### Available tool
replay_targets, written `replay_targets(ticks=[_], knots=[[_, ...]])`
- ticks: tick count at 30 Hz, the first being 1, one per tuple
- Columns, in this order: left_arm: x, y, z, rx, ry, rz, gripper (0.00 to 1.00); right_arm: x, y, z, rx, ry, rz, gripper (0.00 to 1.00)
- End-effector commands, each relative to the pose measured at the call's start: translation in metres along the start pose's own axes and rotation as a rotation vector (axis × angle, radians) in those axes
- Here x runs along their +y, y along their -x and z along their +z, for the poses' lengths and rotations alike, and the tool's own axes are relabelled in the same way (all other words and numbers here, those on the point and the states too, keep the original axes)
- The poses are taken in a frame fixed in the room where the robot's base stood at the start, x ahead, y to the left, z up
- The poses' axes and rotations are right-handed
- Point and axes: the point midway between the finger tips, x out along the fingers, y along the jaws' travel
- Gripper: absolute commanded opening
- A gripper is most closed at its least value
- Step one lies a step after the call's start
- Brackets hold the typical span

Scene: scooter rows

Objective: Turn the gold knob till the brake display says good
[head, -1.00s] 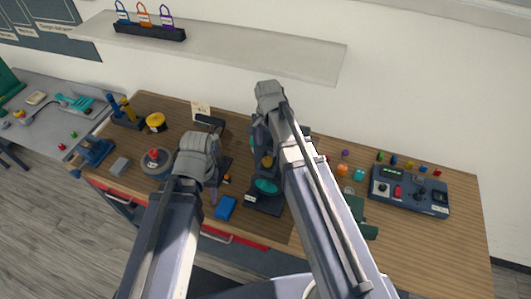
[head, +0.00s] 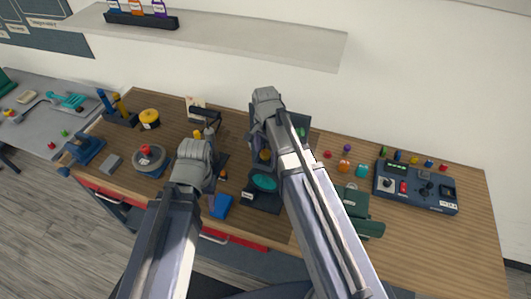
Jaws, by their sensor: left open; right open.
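Which part is the gold knob is hard to tell. One small gold piece (head: 265,155) shows on a dark stand with teal discs (head: 264,182), by my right gripper (head: 261,150). Another yellow-gold piece (head: 197,134) shows just behind my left wrist, on a dark fixture. My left gripper (head: 211,192) is open, pointing down by this fixture, and mostly hidden by its own wrist. My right gripper is open in front of the stand, its fingers partly hidden. I cannot tell whether either touches anything. The brake display cannot be picked out or read.
A blue control box (head: 415,187) with a small green readout stands on the right. A green case (head: 355,205) lies by my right forearm. A blue block (head: 221,206) lies near the front edge. A shelf (head: 250,40) hangs above the bench.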

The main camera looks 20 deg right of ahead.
Motion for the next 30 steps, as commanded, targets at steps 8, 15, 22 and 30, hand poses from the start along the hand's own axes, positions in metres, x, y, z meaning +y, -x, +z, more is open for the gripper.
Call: replay_targets(ticks=[8,15,22,30], knots=[[-0.0001,0.0008,0.0001,0.000,0.000,0.000,0.50,0.0000,0.0008,0.0000,0.000,0.000,0.000,0.61],[-0.0001,0.0007,0.0001,0.000,0.000,0.000,0.50,0.0000,0.0008,-0.0001,0.000,0.000,0.000,0.34],[0.0000,0.0007,0.0001,0.000,0.000,0.000,0.50,0.0001,0.0007,0.0000,0.000,0.000,0.000,0.08],[-0.0001,0.0007,0.0001,0.000,0.000,0.000,0.50,0.0001,0.0007,0.0000,0.000,-0.019,0.000,0.00]])
